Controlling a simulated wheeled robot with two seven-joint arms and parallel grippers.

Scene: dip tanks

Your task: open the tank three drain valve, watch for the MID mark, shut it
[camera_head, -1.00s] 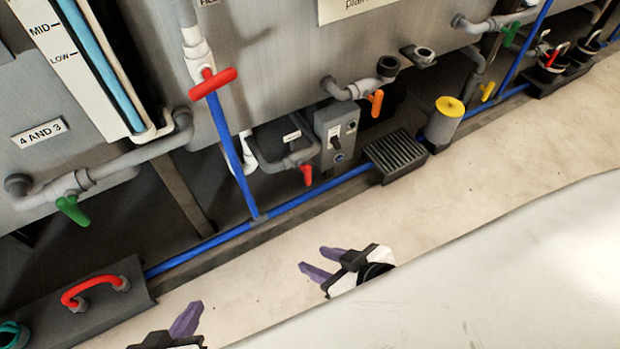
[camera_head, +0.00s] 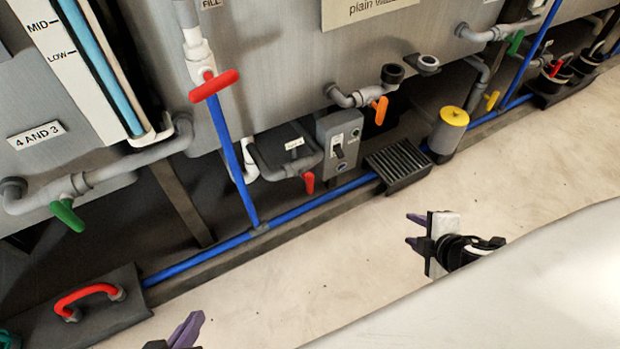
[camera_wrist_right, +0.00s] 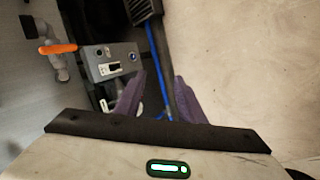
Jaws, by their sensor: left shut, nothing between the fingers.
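A gauge strip (camera_head: 45,45) with MID and LOW marks and a blue column stands at the upper left; the column's top is out of view. Below is a grey pipe valve with a green handle (camera_head: 67,214). An orange-handled valve (camera_head: 380,110) and a small red-handled valve (camera_head: 309,182) are mid-picture; I cannot tell which is tank three's drain. My right gripper (camera_head: 412,231) is open and empty above the pale floor; its spread fingers show in the wrist view (camera_wrist_right: 160,100). My left gripper (camera_head: 190,328) is shut and empty at the bottom edge.
A blue pipe (camera_head: 200,247) runs along the tank base. A red-handled fill valve (camera_head: 214,85), a grey switch box (camera_head: 340,140), a grate (camera_head: 398,165) and a yellow-topped cylinder (camera_head: 449,130) stand nearby. A red-handled dark block (camera_head: 105,318) lies lower left. The floor is clear.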

